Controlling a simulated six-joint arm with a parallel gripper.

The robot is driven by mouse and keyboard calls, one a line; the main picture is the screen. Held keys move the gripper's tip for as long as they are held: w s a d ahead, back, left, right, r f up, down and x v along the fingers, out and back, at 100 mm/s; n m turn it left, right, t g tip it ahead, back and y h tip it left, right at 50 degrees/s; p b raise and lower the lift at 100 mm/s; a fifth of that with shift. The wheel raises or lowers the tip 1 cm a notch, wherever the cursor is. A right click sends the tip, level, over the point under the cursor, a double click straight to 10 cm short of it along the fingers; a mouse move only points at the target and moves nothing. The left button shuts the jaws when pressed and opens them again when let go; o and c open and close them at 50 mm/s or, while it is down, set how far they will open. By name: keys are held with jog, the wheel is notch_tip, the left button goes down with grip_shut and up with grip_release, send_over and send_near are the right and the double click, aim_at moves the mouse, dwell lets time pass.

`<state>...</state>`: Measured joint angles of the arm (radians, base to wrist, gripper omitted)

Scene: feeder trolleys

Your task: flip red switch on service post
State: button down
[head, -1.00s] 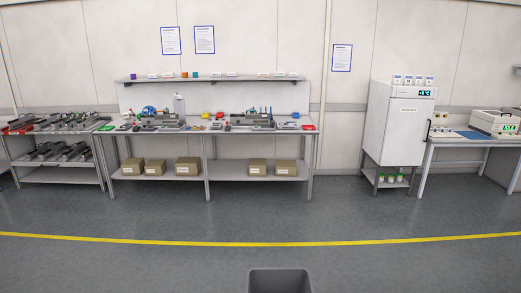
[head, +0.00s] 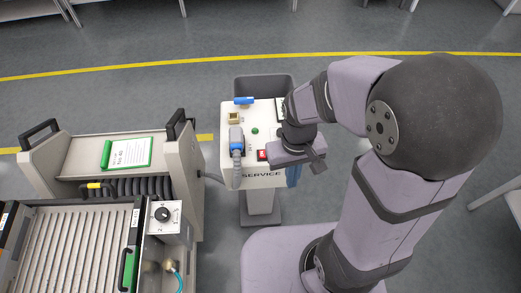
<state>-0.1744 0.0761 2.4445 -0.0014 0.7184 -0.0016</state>
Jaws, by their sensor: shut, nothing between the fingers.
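The service post (head: 228,170) stands in the middle of the head view, with a light top panel and the word SERVICE on its front edge. The red switch (head: 262,155) is a small red rocker near the front edge of that panel. Whether it is up or down is too small to tell. My gripper (head: 290,158) is over the right front part of the panel, just right of the red switch. It is shut and holds nothing. Its fingertips are largely hidden, so I cannot tell whether they touch the panel. My gripper and wrist cover the panel's right side.
The panel also carries a green button (head: 255,131), a grey-blue plug (head: 236,138) with a cable, and a blue handle (head: 243,100). A dark bin (head: 262,82) stands behind. A feeder trolley (head: 190,185) with a green-edged notepad (head: 127,153) is close on the left. Floor beyond is clear.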

jog(key=w+a+f+b, duration=0.2)
jog(key=w+a, duration=0.3)
jog(key=w, duration=0.5)
notch_tip(320, 180, up, 6)
jog(key=r+m+t, duration=0.1)
jog(key=m, duration=0.1)
send_over(261, 154)
jog(key=shift+f, duration=0.25)
jog(key=shift+f, duration=0.2)
notch_tip(261, 154, down, 12)
jog(key=p, duration=0.2)
jog(key=shift+p, duration=0.3)
jog(key=shift+f, duration=0.85)
